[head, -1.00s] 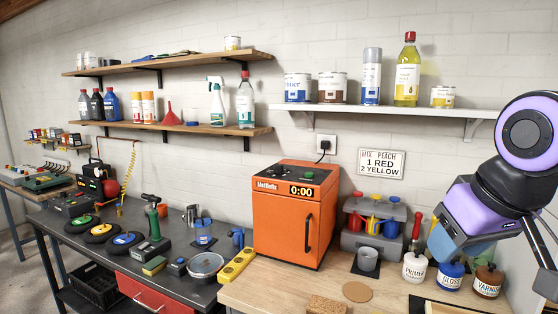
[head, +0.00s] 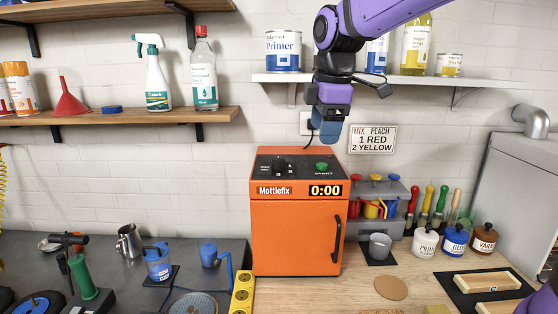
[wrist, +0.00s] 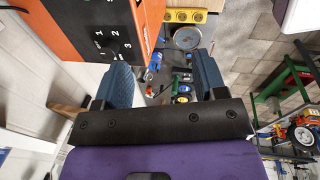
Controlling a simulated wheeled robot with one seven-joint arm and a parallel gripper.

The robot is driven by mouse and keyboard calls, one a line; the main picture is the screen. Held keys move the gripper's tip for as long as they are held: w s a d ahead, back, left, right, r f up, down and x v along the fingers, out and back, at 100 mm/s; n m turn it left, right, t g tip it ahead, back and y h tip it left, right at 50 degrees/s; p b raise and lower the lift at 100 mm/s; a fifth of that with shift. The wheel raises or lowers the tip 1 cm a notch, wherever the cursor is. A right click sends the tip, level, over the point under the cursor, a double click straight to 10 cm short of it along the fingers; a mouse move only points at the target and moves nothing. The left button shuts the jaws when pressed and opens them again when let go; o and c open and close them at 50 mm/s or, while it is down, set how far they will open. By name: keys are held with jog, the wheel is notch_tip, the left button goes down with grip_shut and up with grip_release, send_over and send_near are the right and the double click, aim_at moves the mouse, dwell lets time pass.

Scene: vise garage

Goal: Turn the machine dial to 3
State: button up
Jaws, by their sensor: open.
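The orange Mottlefix machine (head: 295,232) stands on the wooden bench, with 0:00 on its display (head: 325,191). Its black dial (head: 279,163) is on the dark top panel, left of a green button (head: 322,166). In the wrist view the dial (wrist: 112,47) shows at upper left, with numbers 1, 2 and 3 near it. I cannot tell which number it points to. My gripper (head: 328,132) is above and to the right of the dial, apart from the machine. In the wrist view its two fingers (wrist: 163,78) are spread with nothing between them.
A shelf (head: 370,82) with a Primer can (head: 284,52) and bottles is behind my arm. A plug and cord are behind my gripper.

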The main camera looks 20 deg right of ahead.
jog(key=w+a+f+n+g, duration=0.1)
jog(key=w+a+n, duration=0.1)
jog(key=w+n, duration=0.35)
jog(key=n+g, duration=0.1)
jog(key=n, duration=0.5)
send_over(278, 158)
jog(key=f, duration=0.2)
jog(key=s+f, duration=0.1)
jog(key=f, duration=0.1)
jog(key=shift+w+f+n, duration=0.35)
jog(key=shift+f, duration=3.6)
jog(key=shift+c, duration=0.5)
jog(key=c, duration=0.8)
